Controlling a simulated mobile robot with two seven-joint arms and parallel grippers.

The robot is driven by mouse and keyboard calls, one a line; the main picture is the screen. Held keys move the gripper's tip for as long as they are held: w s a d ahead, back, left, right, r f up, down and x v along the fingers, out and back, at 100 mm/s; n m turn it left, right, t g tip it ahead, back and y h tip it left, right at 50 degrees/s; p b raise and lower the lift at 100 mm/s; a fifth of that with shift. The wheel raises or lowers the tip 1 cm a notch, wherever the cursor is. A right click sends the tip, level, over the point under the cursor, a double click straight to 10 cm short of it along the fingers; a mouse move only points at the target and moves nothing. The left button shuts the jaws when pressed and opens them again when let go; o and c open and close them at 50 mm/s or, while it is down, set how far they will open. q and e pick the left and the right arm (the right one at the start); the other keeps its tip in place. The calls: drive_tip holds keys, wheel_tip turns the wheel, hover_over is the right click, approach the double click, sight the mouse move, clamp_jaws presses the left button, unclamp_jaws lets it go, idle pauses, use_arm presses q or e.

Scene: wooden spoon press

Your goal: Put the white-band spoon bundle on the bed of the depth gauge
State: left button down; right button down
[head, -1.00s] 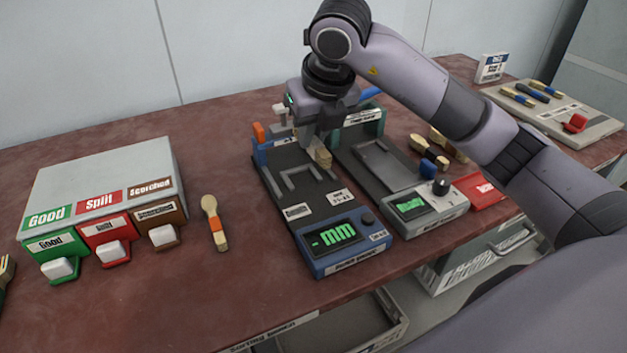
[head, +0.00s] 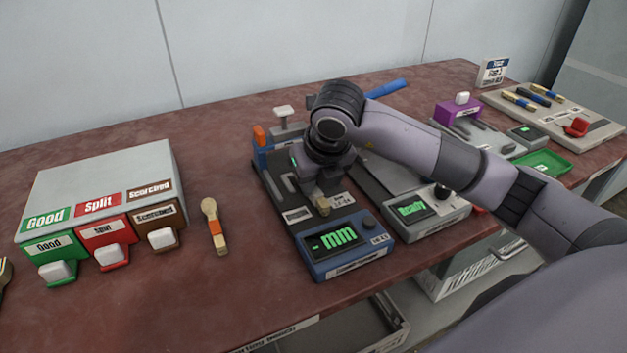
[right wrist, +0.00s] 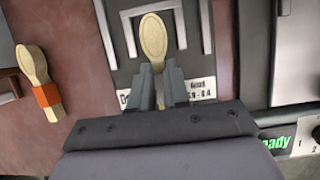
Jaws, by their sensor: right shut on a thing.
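The depth gauge (head: 285,214) is a dark bed with a blue front block and a green "mm" display (head: 333,238). My right gripper (right wrist: 160,84) is shut on a spoon bundle (right wrist: 153,36), whose pale bowl sticks out between the fingers. In the head view the gripper (head: 319,192) is low over the bed, and a tan end of the bundle (head: 323,204) shows behind the display. In the right wrist view the bowl reaches between the arms of a metal U-shaped bracket (right wrist: 126,35). The fingers hide its band; I cannot tell whether it touches the bed. My left gripper is not in view.
An orange-band spoon bundle (head: 214,228) lies on the table left of the gauge. A sorting box (head: 100,182) with Good, Split and Scorched fronts stands further left. A grey "Ready" device (head: 428,210) stands close on the right. A purple device (head: 457,112) and green tray (head: 543,165) are beyond it.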

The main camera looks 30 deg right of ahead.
drive_tip(key=shift+f, duration=0.2)
drive_tip(key=c, duration=1.1)
unclamp_jaws()
drive_tip(key=shift+r, duration=0.1)
drive_tip(key=shift+r, duration=0.1)
drive_tip(key=shift+r, duration=0.25)
drive_tip(key=p+v, duration=0.1)
drive_tip(key=v, duration=1)
drive_tip(key=shift+s+r, duration=0.25)
